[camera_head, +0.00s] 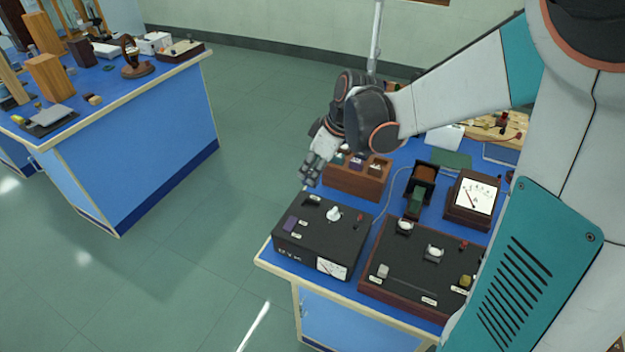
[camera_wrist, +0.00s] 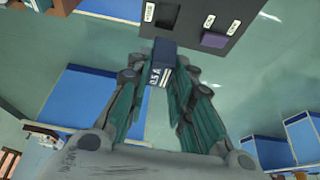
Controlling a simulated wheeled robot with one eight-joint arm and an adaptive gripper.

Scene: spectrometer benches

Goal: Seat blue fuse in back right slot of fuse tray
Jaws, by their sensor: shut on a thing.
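My gripper (camera_head: 308,178) is shut on the blue fuse (camera_wrist: 162,72), a small dark blue block with white lettering on its face. In the wrist view the fuse sits between the green fingertips (camera_wrist: 160,85), near the edge of a dark panel. In the head view the fuse is too small to make out. The fuse tray (camera_head: 352,183), a brown wooden block with compartments, stands behind and right of my gripper. Purple and pale pieces show in its top. My gripper partly covers its left side, and I cannot tell whether its back right slot is empty.
The black instrument box (camera_head: 318,238) below my gripper has a white knob (camera_head: 334,213), a meter and a purple fuse (camera_wrist: 214,40) beside a dark opening (camera_wrist: 167,17). Right stand a meter box (camera_head: 472,203) and a dark circuit board (camera_head: 415,272). Floor lies open left.

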